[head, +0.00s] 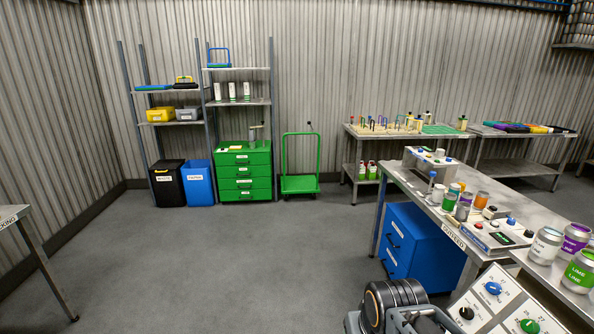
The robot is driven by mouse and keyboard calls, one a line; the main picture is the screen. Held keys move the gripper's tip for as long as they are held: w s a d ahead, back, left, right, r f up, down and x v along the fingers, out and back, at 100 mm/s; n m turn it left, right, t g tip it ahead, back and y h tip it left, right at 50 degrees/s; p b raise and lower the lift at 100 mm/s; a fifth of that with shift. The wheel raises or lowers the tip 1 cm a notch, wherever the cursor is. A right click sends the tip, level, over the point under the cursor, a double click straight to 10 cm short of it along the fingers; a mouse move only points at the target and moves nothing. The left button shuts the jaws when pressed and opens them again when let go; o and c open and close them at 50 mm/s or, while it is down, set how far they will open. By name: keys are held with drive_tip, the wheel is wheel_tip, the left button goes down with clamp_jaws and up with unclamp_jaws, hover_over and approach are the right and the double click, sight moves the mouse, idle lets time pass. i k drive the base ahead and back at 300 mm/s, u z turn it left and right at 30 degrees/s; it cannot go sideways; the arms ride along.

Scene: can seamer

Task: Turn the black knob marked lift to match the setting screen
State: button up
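A pale slanted control panel (483,312) stands at the bottom right, cut off by the lower edge of the head view. It carries a blue knob (493,288), a black knob (466,313) at its left and a green knob (530,326) at the bottom edge. The marks around the knobs are too small to read surely, so I cannot confirm which one is marked lift or its exact setting. No readable setting screen shows; a small box (496,236) on the bench has dark faces, with no legible value. My gripper is not recognisable in this view.
Black ringed cylinders (397,294) with grey parts sit left of the panel. Cans, including a lime can (579,271), stand behind it. A steel bench (414,188) with a blue drawer unit (413,244) lies beyond. The floor (230,260) at centre left is open.

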sight(467, 313)
drive_tip(key=z, duration=1.65)
